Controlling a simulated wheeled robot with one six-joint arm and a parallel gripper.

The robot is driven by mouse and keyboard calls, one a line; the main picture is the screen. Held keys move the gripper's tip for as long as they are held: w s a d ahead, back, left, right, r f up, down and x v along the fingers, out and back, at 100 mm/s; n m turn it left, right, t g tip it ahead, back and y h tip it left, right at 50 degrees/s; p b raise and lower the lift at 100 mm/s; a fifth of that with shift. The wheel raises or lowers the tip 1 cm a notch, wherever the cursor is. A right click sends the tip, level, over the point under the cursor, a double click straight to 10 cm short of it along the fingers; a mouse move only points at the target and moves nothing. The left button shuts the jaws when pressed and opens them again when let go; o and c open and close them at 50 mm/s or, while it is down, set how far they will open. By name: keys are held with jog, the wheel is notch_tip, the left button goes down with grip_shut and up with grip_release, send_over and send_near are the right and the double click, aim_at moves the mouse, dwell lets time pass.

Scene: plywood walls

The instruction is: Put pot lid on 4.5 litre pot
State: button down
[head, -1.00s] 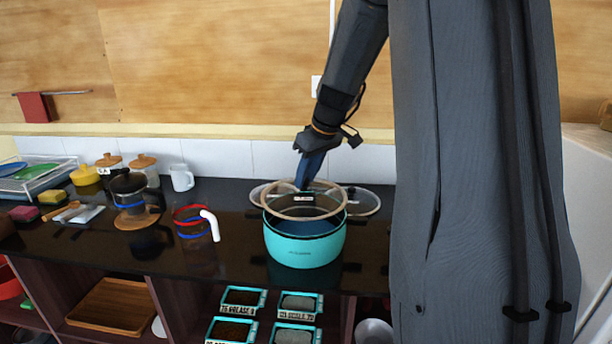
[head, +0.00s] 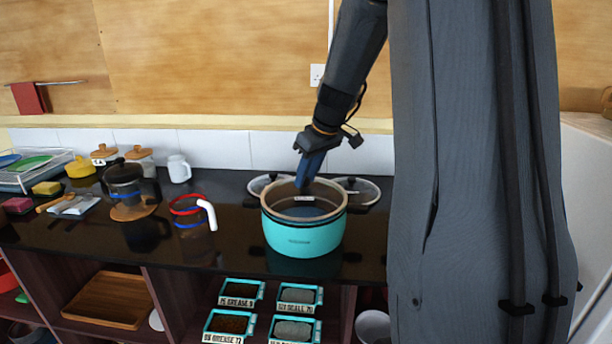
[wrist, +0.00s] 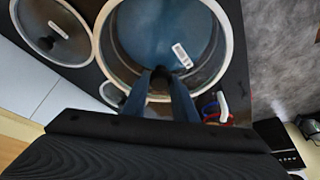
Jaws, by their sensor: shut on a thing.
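The turquoise pot (head: 303,240) stands upright on the black counter in the head view. The pot lid (head: 341,197), clear with a beige rim, lies level over the pot's mouth; whether its rim fully touches the pot all round I cannot tell. My gripper (head: 303,186) comes down from above, shut at the lid's middle, and hides the knob. In the wrist view, the gripper (wrist: 160,75) is in front of the lid's round rim (wrist: 228,30), with a white label and blue interior seen through it.
Two more glass lids lie behind the pot, left (head: 262,183) and right (head: 365,190). Left of the pot stand a jug with a white handle (head: 208,213), a French press (head: 122,178) and a white mug (head: 179,168). Labelled trays (head: 240,292) sit on a shelf below.

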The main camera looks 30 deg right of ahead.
jog(key=shift+f+b, duration=0.55)
jog(key=shift+f, duration=0.1)
dwell(0.6)
jog(key=c, duration=1.4)
grip_release()
jog(key=shift+o, duration=0.2)
jog(key=shift+r, duration=0.1)
jog(key=b+v, duration=0.1)
jog(key=v, duration=0.6)
jog(key=shift+s+r+b, duration=0.2)
jog(key=shift+r+b, duration=0.05)
jog(key=shift+b, duration=0.1)
